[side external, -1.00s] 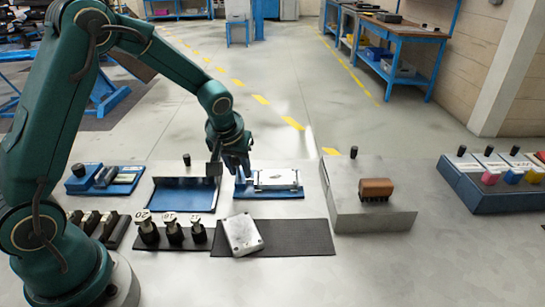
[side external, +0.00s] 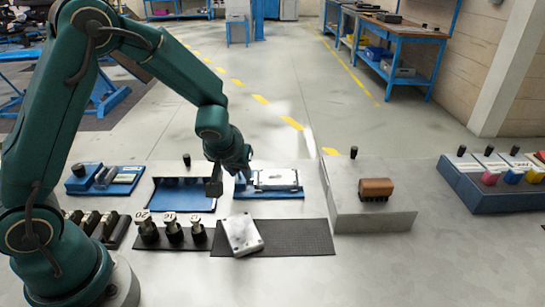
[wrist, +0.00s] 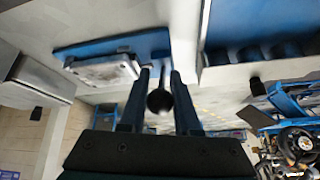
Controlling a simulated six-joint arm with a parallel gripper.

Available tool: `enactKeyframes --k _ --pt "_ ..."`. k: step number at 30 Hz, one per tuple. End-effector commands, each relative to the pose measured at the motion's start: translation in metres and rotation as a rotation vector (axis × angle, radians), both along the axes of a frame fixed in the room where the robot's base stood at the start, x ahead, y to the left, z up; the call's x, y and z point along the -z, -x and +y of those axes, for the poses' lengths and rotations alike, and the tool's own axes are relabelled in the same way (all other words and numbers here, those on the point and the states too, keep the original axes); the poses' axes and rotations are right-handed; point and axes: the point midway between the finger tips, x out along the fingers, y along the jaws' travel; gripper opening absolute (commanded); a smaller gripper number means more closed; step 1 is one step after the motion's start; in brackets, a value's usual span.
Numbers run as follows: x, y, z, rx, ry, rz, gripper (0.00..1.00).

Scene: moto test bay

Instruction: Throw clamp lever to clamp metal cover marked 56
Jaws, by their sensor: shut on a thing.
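A light metal cover (side external: 275,178) sits on a blue fixture (side external: 270,195) in the middle of the side view. In the wrist view the cover (wrist: 105,70) lies at upper left on its blue base. My gripper (side external: 243,176) is tilted at the left end of this fixture. In the wrist view my gripper's fingers (wrist: 160,80) are on either side of the round black knob (wrist: 159,101) of the clamp lever, shut on it. The lever's shaft is mostly hidden. A second metal plate (side external: 242,233) lies on the black mat (side external: 300,238). I cannot read the mark 56.
A blue tray (side external: 184,197) stands left of the fixture. Several dark posts with number tags (side external: 172,232) stand in front of it. A grey block (side external: 370,218) with a brown part (side external: 376,188) stands to the right. The right half of the mat is clear.

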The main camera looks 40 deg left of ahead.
Motion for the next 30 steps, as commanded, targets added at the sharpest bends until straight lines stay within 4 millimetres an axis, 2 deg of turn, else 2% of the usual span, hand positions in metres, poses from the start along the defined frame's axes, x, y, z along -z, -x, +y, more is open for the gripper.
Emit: enactKeyframes --k 8,9,10,11,22,30 --pt "0.0 0.001 0.0 -0.001 -0.002 0.003 0.0" --pt "0.0 0.001 0.0 -0.001 -0.002 0.003 0.46" --pt "0.0 0.001 0.0 -0.001 -0.002 0.003 0.58" --pt "0.0 0.001 0.0 0.0 -0.001 0.003 0.61" --pt "-0.003 0.002 -0.001 0.0 0.0 0.0 0.61" --pt "-0.028 0.014 -0.011 0.001 -0.001 -0.003 0.61"
